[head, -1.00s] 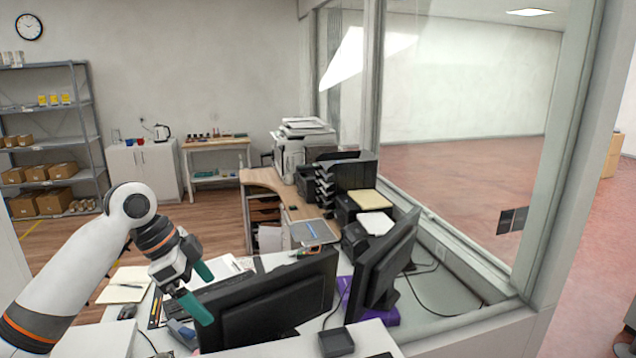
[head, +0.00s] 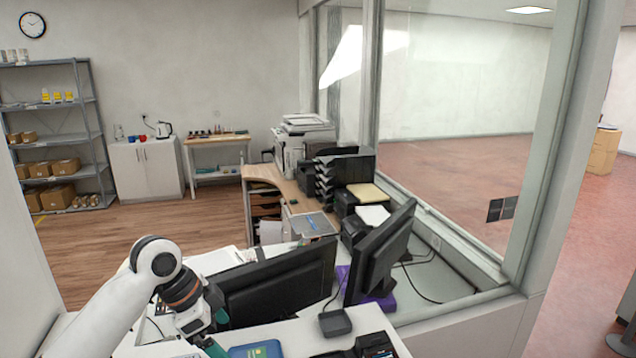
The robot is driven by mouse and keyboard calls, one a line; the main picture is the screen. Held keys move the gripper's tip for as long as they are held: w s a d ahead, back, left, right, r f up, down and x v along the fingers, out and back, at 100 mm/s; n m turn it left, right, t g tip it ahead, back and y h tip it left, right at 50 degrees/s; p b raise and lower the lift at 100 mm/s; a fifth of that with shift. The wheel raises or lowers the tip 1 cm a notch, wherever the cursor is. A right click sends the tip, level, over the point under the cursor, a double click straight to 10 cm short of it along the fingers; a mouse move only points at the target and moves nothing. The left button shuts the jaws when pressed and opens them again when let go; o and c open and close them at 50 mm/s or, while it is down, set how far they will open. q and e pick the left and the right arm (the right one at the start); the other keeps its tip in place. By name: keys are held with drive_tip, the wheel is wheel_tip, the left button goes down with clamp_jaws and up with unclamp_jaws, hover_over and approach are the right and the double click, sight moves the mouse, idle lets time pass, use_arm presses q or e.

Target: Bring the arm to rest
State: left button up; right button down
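My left arm (head: 120,300) is white with dark and copper-coloured wrist rings and comes in from the lower left. My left gripper (head: 219,333) has two teal fingers that stand apart, with nothing visible between them. It is low over the white counter, in front of the left black monitor (head: 280,287). The lower part of the gripper is close to the bottom edge of the view. My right gripper is not in view.
A second black monitor (head: 379,255) stands to the right on a purple object (head: 388,302). A small dark box (head: 335,323), a blue item (head: 257,350) and black devices (head: 374,344) lie at the near edge. A glass partition (head: 450,150) bounds the right side.

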use_arm(q)
drive_tip(key=s+d+f+n+t, duration=0.1)
drive_tip(key=s+d+f+n, duration=0.1)
drive_tip(key=s+f, duration=0.5)
drive_tip(key=s+d+f+n, duration=0.25)
drive_tip(key=s+f, duration=0.25)
drive_tip(key=f, duration=0.3)
drive_tip(key=s+a+f+n+t+y, duration=0.15)
drive_tip(key=s+a+n, duration=0.25)
drive_tip(key=s, duration=0.5)
drive_tip(key=s+a+f+n+y, duration=0.3)
drive_tip(key=s, duration=0.5)
wheel_tip(320, 180, down, 40)
drive_tip(key=s+g+b, duration=0.2)
drive_tip(key=b, duration=1.1)
drive_tip(key=s+a+f+b, duration=0.1)
drive_tip(key=s+f+b, duration=0.3)
drive_tip(key=s+f, duration=0.4)
drive_tip(key=s+a+f+b, duration=0.2)
drive_tip(key=s+f+b, duration=0.3)
drive_tip(key=f, duration=1.1)
drive_tip(key=s+g, duration=0.1)
drive_tip(key=s, duration=0.2)
drive_tip(key=shift+s+a, duration=0.25)
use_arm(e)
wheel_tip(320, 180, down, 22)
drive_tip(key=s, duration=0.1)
